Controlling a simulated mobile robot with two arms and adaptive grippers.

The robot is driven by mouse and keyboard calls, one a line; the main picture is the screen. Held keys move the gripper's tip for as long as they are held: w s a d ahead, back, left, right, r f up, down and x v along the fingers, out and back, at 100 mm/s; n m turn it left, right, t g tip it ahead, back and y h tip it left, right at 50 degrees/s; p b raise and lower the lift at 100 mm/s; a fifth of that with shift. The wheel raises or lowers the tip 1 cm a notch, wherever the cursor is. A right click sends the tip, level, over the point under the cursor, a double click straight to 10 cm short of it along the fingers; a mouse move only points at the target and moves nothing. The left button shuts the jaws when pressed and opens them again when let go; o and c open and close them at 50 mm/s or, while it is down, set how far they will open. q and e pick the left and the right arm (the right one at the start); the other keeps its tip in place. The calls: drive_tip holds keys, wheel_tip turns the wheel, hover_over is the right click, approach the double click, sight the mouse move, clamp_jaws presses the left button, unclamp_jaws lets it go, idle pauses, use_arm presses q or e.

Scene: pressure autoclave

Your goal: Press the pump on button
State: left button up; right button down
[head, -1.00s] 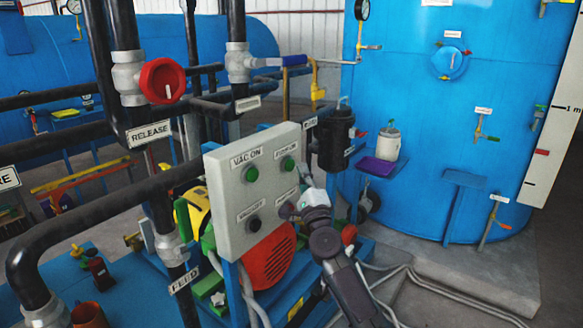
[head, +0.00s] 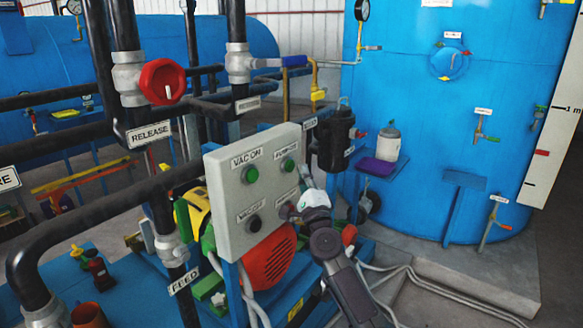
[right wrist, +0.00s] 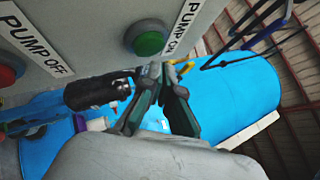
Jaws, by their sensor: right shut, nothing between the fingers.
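A grey control box (head: 232,205) stands in the middle of the head view. Its green pump on button (head: 288,165) is at the upper right; it also shows in the right wrist view (right wrist: 148,40) beside the PUMP ON label (right wrist: 183,28). The green VAC ON button (head: 251,175) is at the upper left. My right gripper (head: 289,211) is shut and empty, at the box's lower right, below the pump on button. In the wrist view its fingers (right wrist: 162,72) appear below and apart from the button. My left gripper is out of view.
A red pump off button (right wrist: 8,75) shows at the wrist view's left edge. A dark button (head: 253,223) sits at the box's lower left. A black pipe (head: 100,207) runs left of the box. A black canister (head: 335,138) stands behind it, near a large blue tank (head: 420,100).

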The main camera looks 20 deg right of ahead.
drive_tip(key=shift+w+a, duration=0.2)
drive_tip(key=shift+w, duration=0.15)
